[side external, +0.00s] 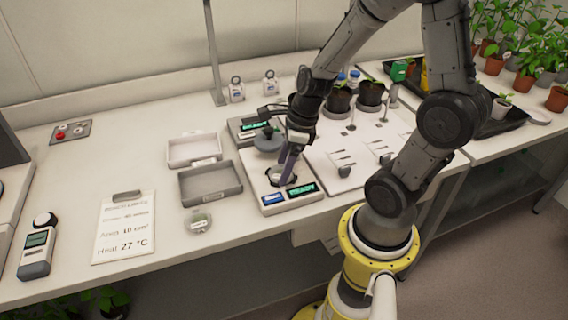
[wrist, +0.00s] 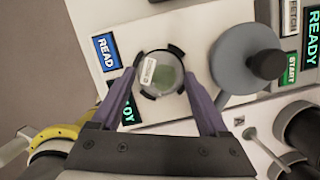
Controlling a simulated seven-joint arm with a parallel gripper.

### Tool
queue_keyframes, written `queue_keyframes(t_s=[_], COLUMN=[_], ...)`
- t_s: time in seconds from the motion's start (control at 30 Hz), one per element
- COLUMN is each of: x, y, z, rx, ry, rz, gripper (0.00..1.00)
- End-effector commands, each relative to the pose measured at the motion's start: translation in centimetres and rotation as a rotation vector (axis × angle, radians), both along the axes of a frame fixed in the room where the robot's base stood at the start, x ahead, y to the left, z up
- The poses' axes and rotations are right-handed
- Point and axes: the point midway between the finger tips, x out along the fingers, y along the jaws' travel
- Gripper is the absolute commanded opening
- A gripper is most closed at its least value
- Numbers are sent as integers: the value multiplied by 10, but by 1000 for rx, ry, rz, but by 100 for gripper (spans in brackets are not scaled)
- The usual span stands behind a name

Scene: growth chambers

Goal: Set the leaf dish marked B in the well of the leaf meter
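The leaf meter (side external: 268,204) is a white box with a blue READ button and a lit READY display. A round clear leaf dish (wrist: 168,76) with a green leaf piece and a white label sits at its well, among short dark blocks; the label's letter is too small to read. My gripper (wrist: 160,72) points down over the meter, one fingertip on each side of this dish. Whether the fingers press on its rim or stand just clear, I cannot tell. In the side view my gripper (side external: 283,170) partly hides the well.
A grey round lid with a knob (wrist: 265,65) is beside the well. Another leaf dish (side external: 198,222) lies on the bench left of the meter, near two shallow trays (side external: 210,201). A second device (side external: 240,132) stands behind. Potted plants (side external: 370,92) stand behind right.

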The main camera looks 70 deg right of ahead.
Motion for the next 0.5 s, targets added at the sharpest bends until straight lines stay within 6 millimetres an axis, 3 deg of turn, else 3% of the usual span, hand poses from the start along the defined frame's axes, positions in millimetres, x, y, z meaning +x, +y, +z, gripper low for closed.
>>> queue_keyframes(t_s=[0.3, 0.5], x=[2, -4], y=[-4, -7], z=[3, 27], rx=[-10, -11], ry=[-8, -13], rz=[-3, -4], gripper=[100, 100])
